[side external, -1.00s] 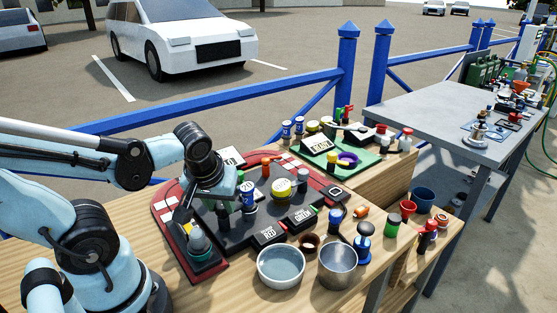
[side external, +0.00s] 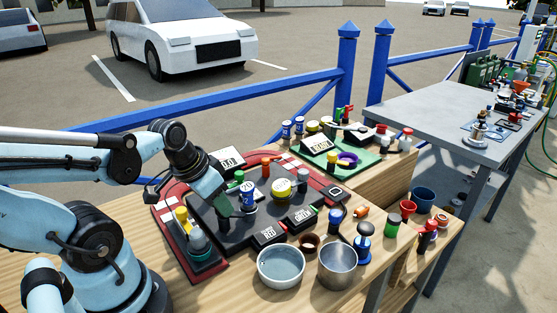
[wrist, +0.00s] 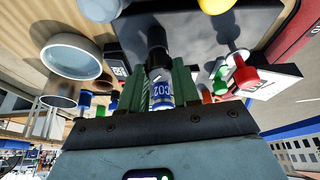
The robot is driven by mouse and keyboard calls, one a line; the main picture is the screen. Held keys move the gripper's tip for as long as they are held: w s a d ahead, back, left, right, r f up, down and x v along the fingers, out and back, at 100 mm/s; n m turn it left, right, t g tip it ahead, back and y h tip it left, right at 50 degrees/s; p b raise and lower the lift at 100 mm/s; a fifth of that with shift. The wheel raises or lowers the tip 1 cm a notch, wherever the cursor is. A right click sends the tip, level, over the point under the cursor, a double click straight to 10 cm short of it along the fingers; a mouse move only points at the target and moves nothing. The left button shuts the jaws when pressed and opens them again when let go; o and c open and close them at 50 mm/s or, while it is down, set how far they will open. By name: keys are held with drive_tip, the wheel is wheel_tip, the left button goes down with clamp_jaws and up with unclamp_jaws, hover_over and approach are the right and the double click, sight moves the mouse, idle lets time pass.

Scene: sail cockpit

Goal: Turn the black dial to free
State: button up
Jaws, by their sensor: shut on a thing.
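In the wrist view, my gripper (wrist: 160,68) has its two green fingers closed around a black, knob-like piece (wrist: 157,45), which looks like the black dial. In the side external view, my gripper (side external: 222,208) is low over the dark panel (side external: 262,221), to the left of the blue CO2 can. The dial is mostly hidden there by the fingers and wrist. My wrist is tilted, leaning down to the right. I cannot read any "free" mark or the dial's angle.
The blue CO2 can (side external: 247,196) stands close beside my gripper. A grey bowl (side external: 281,266) and metal cup (side external: 338,266) stand in front. A white-topped PLAY block (side external: 228,160) is behind.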

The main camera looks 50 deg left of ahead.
drive_tip(key=shift+a+m+h, duration=0.15)
drive_tip(key=shift+m+h, duration=0.65)
drive_tip(key=shift+m, duration=1.3)
drive_tip(key=o, duration=1)
drive_tip(key=shift+o, duration=0.2)
drive_tip(key=v, duration=1.2)
drive_tip(key=shift+w, duration=0.2)
